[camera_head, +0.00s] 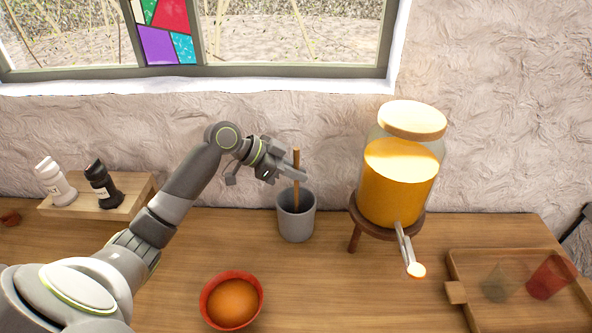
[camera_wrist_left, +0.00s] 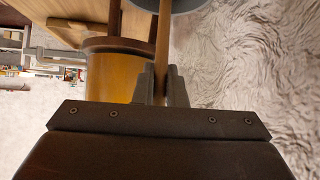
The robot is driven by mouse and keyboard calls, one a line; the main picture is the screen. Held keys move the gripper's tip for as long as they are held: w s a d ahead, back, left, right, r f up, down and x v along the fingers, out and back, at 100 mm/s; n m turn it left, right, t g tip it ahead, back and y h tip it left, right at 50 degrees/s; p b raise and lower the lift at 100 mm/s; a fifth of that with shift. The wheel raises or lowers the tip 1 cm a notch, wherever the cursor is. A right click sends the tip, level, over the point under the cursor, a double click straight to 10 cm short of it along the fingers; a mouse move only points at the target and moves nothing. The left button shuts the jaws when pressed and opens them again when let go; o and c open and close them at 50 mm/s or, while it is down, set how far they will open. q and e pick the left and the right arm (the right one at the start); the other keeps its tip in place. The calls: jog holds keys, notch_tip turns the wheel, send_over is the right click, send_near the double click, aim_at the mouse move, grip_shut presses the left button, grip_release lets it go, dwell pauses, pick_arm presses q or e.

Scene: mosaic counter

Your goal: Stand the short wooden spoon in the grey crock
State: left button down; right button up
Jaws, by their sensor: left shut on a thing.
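The short wooden spoon (camera_head: 296,160) is upright, with its upper part held by my left gripper (camera_head: 295,173). Its lower end goes down inside the rim of the grey crock (camera_head: 296,224), so that end is hidden. The crock stands on the counter near the wall. In the left wrist view, the fingers of my left gripper (camera_wrist_left: 160,85) are shut on the spoon's handle (camera_wrist_left: 162,45), and part of the crock (camera_wrist_left: 180,6) shows at the top edge. My right gripper is not in view.
A glass dispenser of orange drink (camera_head: 395,185) on a wooden stand is right of the crock. A red bowl (camera_head: 207,306) sits in front. A wooden tray (camera_head: 470,262) with two cups is at right. Two shakers stand on a wooden board (camera_head: 130,203) at left.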

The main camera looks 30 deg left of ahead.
pick_arm(q)
jog(key=c, duration=1.4)
grip_release()
jog(key=shift+a, duration=0.1)
jog(key=b+v, duration=0.3)
jog(key=v, duration=1.4)
jog(key=shift+b, duration=0.3)
jog(key=shift+s, duration=0.1)
